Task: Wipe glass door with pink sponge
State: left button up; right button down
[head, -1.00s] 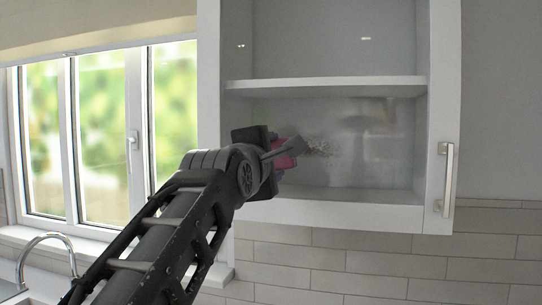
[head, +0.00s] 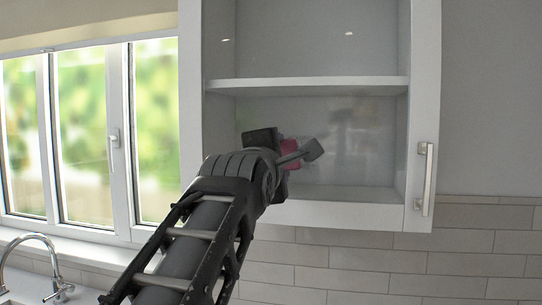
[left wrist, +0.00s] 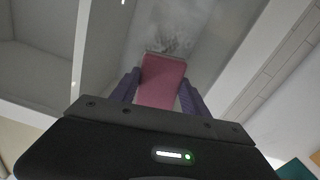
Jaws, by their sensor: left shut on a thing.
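The glass door (head: 365,145) closes a white wall cabinet; its white frame has a metal handle (head: 426,178) at right. My left gripper (head: 289,154) is at the lower left part of the pane, shut on the pink sponge (head: 291,147). In the left wrist view the sponge (left wrist: 163,82) sits between the two purple fingers, its far end towards the glass. A dark speckled smudge (left wrist: 170,40) on the glass shows just beyond that end. I cannot tell whether the sponge touches the pane. In the head view my gripper hides part of the sponge. My right gripper is out of view.
A shelf (head: 310,84) shows behind the glass. A window (head: 95,135) is left of the cabinet, with a tap (head: 35,255) below it. Tiled wall (head: 380,262) lies under the cabinet. The space in front of the door's right half is clear.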

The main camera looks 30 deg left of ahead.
aim_at(328, 156)
pick_arm(q)
jog(key=shift+w+d, duration=0.2)
jog(key=shift+d, duration=0.35)
jog(key=shift+w+d, duration=0.15)
jog(key=shift+d, duration=0.4)
jog(key=shift+w+d+p, duration=0.3)
jog(key=shift+d+p, duration=0.05)
jog(key=shift+d, duration=0.45)
jog(key=shift+w+d+p, duration=0.3)
jog(key=shift+d, duration=0.5)
jog(key=shift+w+d+p, duration=0.2)
jog(key=shift+w+d, duration=0.1)
jog(key=shift+d, duration=0.55)
jog(key=shift+w+d+p, duration=0.15)
jog(key=shift+w+d, duration=0.15)
jog(key=shift+d, duration=0.55)
jog(key=shift+a, duration=0.15)
